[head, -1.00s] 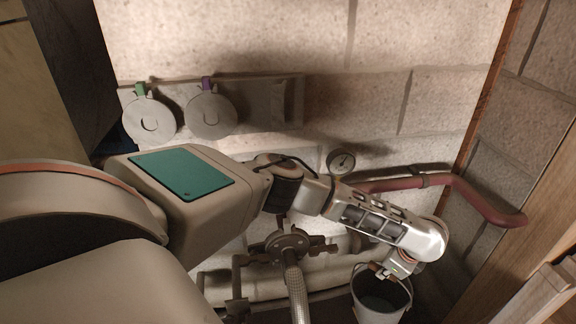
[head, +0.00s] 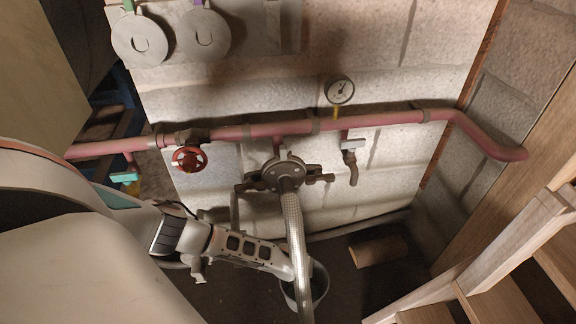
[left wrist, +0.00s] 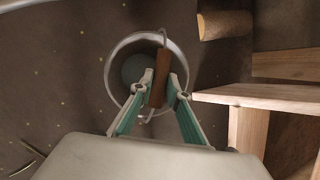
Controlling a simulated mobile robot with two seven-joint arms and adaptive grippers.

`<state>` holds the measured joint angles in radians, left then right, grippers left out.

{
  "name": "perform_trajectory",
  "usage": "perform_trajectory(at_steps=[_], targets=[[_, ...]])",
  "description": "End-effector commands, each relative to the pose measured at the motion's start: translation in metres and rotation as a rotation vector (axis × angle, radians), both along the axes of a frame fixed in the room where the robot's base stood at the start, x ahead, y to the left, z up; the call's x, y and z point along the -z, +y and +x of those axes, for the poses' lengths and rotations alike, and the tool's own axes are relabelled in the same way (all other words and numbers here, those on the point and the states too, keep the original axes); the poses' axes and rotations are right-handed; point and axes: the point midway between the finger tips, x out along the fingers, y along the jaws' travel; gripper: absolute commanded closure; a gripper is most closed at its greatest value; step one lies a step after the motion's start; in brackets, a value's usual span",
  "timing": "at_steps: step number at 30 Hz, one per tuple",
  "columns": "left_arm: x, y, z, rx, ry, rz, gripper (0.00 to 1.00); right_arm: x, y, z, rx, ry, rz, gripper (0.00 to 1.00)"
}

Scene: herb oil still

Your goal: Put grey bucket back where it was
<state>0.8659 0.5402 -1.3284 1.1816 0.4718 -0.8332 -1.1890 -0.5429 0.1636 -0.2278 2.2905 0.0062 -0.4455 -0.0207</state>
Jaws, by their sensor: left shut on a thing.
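The grey bucket (head: 320,285) is low in the head view, partly hidden behind the braided hose. In the left wrist view the bucket (left wrist: 112,62) is seen from above, with something greyish inside. My left gripper (left wrist: 160,82) is shut on the brown grip of the bucket's handle (left wrist: 158,68); the handle stands up across the opening. In the head view the hose hides its fingers. The bucket is over or on the dark floor; I cannot tell whether it touches. My right gripper is not in view.
The braided hose (head: 293,225) hangs from a round flange in front of my left wrist. A red pipe (head: 380,118) with a tap (head: 350,158) runs along the wall. A brown cylinder (head: 378,252) lies on the floor, right of the bucket. Wooden steps (head: 510,245) stand at right.

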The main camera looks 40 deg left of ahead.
Motion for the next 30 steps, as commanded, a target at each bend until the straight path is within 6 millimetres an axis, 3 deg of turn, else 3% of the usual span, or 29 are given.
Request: perform_trajectory(at_steps=[4, 8, 24, 30], targets=[[0.013, 0.006, -0.008, 0.053, -0.008, 0.003, 1.0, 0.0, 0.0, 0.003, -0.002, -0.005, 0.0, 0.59], [0.016, 0.018, -0.001, 0.068, -0.01, 0.006, 1.0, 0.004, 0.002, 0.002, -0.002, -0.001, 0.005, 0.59], [0.023, 0.111, 0.074, 0.065, -0.001, 0.006, 1.0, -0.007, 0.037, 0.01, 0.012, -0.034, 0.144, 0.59], [0.02, 0.132, 0.095, 0.067, -0.004, 0.005, 1.0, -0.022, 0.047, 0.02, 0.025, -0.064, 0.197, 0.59]])
